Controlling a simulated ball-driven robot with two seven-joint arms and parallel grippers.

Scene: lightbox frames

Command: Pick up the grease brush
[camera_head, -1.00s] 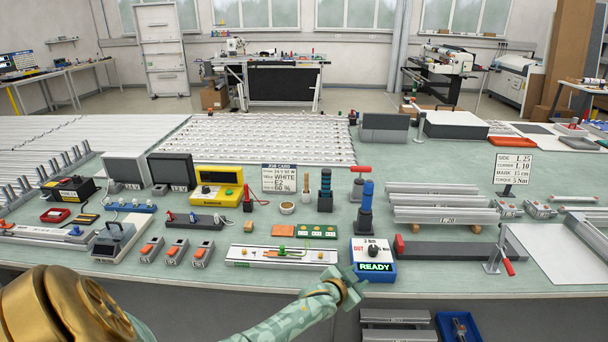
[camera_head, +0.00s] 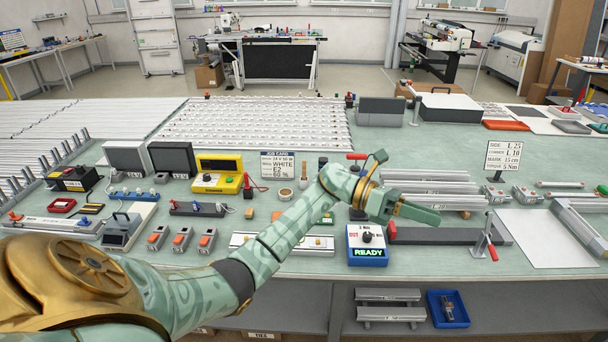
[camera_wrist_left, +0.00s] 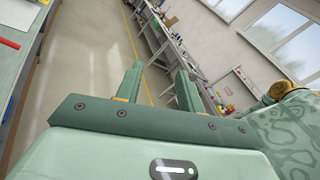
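A small upright brush-like thing with a wooden-coloured handle (camera_head: 304,177), which looks like the grease brush, stands on the bench next to a small round pot (camera_head: 286,194). It is too small to see its bristles clearly. My left gripper (camera_head: 403,186) hangs above the bench, to the right of this brush and clear of it. Its forearm passes in front of the bench just below the brush. In the left wrist view the two fingers (camera_wrist_left: 160,78) stand apart with nothing between them. My right gripper does not show.
A blue READY box (camera_head: 368,253) stands below my left wrist. A job card (camera_head: 278,165) and a yellow device (camera_head: 218,174) stand left of the brush. Dark upright tools (camera_head: 322,170) stand close beside it, partly behind my arm. White sheet (camera_head: 545,238) lies at right.

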